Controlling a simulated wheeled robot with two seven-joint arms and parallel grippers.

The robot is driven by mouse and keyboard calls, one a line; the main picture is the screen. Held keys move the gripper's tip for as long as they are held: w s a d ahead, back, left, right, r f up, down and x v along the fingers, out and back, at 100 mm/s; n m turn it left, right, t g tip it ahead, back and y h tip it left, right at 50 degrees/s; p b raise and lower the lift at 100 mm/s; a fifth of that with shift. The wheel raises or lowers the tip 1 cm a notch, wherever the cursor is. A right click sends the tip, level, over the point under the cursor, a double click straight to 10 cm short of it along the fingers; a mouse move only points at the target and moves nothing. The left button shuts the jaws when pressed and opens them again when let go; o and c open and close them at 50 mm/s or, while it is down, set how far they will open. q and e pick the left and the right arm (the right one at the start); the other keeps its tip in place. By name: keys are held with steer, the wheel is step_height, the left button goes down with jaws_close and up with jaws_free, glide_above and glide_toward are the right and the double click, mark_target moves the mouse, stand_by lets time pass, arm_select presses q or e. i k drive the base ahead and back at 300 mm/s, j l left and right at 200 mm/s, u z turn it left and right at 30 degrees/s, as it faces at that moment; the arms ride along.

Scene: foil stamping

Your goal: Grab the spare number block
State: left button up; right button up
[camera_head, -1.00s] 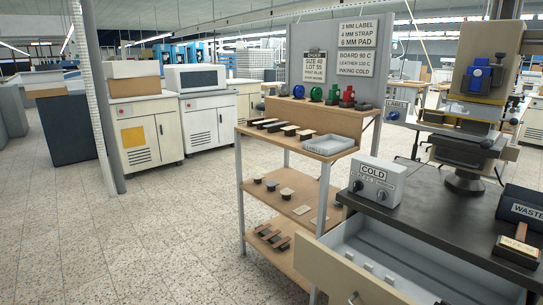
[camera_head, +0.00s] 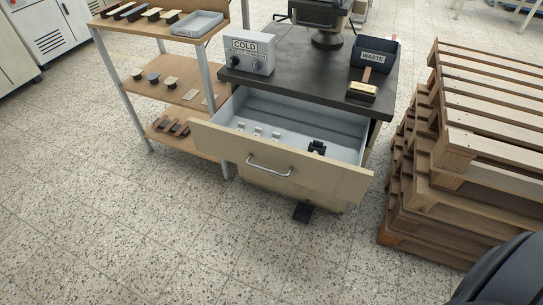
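An open drawer (camera_head: 222,146) juts from the dark-topped bench in the head view. Inside it, several small pale blocks (camera_head: 259,132) stand in a row toward the left. A black block-like piece (camera_head: 317,147) lies to their right. The pieces are too small to read, so I cannot tell which one is the spare number block. Neither of my grippers shows clearly. A dark rounded shape at the bottom right corner is cut off by the frame edge.
The bench top (camera_head: 307,62) carries a COLD control box (camera_head: 249,52), a WASTE bin (camera_head: 373,57) and a wood-handled tool (camera_head: 363,89). A shelf rack (camera_head: 180,92) stands left, stacked pallets (camera_head: 470,150) right. A black pedal (camera_head: 302,212) lies below the drawer. Floor in front is clear.

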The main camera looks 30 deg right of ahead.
mark_target(360, 90)
steer(key=z, duration=1.55)
